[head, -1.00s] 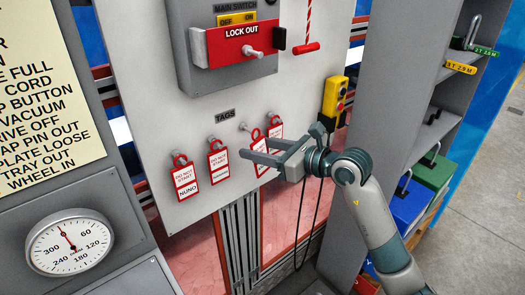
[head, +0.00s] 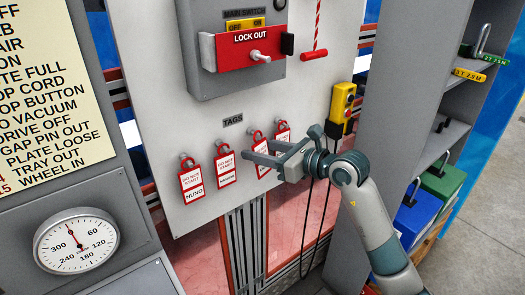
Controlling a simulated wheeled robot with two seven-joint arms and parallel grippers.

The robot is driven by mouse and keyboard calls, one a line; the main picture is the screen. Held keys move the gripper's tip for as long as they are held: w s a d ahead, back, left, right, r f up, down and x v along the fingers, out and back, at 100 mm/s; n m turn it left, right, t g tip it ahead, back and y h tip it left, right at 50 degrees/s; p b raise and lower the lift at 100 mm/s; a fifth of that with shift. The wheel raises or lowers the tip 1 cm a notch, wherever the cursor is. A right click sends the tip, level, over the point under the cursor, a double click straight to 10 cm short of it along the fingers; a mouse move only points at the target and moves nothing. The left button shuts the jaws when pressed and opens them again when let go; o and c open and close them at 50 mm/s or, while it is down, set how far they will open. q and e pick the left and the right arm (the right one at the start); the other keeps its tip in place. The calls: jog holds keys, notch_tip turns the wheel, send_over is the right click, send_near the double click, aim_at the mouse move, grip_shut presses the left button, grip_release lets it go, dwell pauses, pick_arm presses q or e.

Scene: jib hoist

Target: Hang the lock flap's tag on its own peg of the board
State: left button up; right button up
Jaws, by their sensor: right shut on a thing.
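The board (head: 160,130) carries a row of red-and-white tags below a TAGS label (head: 232,121). My right gripper (head: 258,151) reaches in from the right and is shut on the third tag from the left (head: 263,170), which it partly covers. That tag's red ring is up at a peg; I cannot tell whether the ring is around it. The NUNO tag (head: 193,186) and a second tag (head: 225,170) hang to its left. A fourth tag (head: 283,129) is partly behind the gripper. The red LOCK OUT flap (head: 245,46) is above. My left gripper is not in view.
A yellow push-button box (head: 341,103) with a hanging cord is right of the gripper. A red-striped pull cord (head: 316,45) hangs above. A gauge (head: 76,241) is at lower left. Shelves with blue (head: 420,217) and green boxes stand on the right.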

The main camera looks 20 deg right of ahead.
jog(key=shift+w, duration=0.1)
jog(key=o, duration=1.1)
jog(key=shift+r, duration=0.1)
jog(key=shift+a+r, duration=0.1)
jog(key=shift+r, duration=0.1)
jog(key=shift+s+d+b, duration=0.45)
jog(key=shift+d+b, duration=0.1)
jog(key=shift+d, duration=0.05)
pick_arm(q)
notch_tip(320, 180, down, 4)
jog(key=b, duration=0.3)
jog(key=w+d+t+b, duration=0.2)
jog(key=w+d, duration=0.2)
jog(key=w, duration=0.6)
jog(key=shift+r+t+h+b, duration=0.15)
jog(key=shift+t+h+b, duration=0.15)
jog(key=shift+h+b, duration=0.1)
pick_arm(e)
jog(key=v, duration=1.6)
jog(key=shift+s+a, duration=0.25)
jog(key=shift+s, duration=0.1)
